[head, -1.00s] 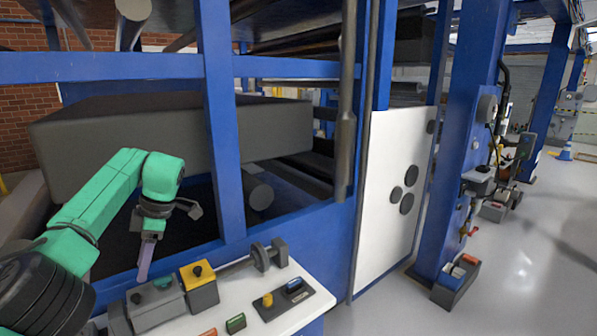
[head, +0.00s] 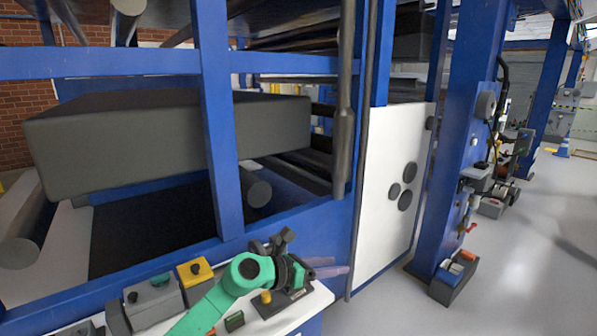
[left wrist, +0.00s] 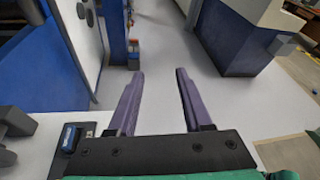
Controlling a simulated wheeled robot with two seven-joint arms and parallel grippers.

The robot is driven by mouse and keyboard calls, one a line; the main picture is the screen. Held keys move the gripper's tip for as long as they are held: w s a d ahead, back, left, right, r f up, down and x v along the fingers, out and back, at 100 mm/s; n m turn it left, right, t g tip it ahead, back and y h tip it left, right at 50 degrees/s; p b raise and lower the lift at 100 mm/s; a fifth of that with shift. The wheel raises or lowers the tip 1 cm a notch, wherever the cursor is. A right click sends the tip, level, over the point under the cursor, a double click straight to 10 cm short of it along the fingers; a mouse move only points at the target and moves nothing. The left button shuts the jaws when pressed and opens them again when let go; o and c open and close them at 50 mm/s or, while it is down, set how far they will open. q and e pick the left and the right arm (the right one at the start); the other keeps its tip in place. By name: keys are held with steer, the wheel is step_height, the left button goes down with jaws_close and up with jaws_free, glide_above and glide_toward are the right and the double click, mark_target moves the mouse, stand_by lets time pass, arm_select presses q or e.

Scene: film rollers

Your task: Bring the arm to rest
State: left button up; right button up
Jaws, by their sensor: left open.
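My left arm is green and reaches in from the bottom of the head view. Its left gripper (head: 338,269) is over the right end of the white control shelf (head: 312,302), pointing right. In the left wrist view, the two purple fingers of the left gripper (left wrist: 157,95) are spread apart with nothing between them; grey floor shows beyond. The wrist hides part of the dark switch plate on the shelf. My right gripper is not in view.
A grey box with a black knob (head: 153,299) and a yellow-topped box (head: 195,277) stand on the shelf. Blue machine posts (head: 216,120) and a white panel (head: 395,190) rise behind. Open grey floor (head: 520,260) lies at the right.

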arm_select(q)
step_height(320, 180, up, 6)
steer(key=a+f+n+t+h, duration=0.1)
steer(key=n+t+h, duration=0.1)
steer(key=n+t, duration=0.45)
steer(key=a+f+n+t+y, duration=0.1)
steer(key=a+n+t+y, duration=0.4)
steer(key=a+n+y, duration=0.9)
steer(key=s+a+f+n+g+y, duration=0.1)
steer(key=s+a+f+n+g, duration=0.2)
steer(key=s+a+f+n, duration=0.35)
steer(key=s+a+f+n+g+y, duration=0.1)
steer(key=s+a+f+n+g, duration=0.2)
steer(key=a+f+n, duration=0.65)
steer(key=s+f+n+g+h, duration=0.1)
steer(key=s+f+n+g, duration=0.35)
steer(key=s, duration=0.55)
steer(key=s+f+n+g, duration=0.3)
steer(key=s+f+g, duration=0.15)
steer(key=s, duration=0.55)
step_height(320, 180, down, 24)
steer(key=s+r+g, duration=0.1)
steer(key=s, duration=0.2)
steer(key=s+a+f+g, duration=0.1)
steer(key=s+a+f, duration=0.1)
steer(key=s+f, duration=1.2)
steer(key=shift+s+a, duration=0.2)
steer(key=shift+s, duration=0.65)
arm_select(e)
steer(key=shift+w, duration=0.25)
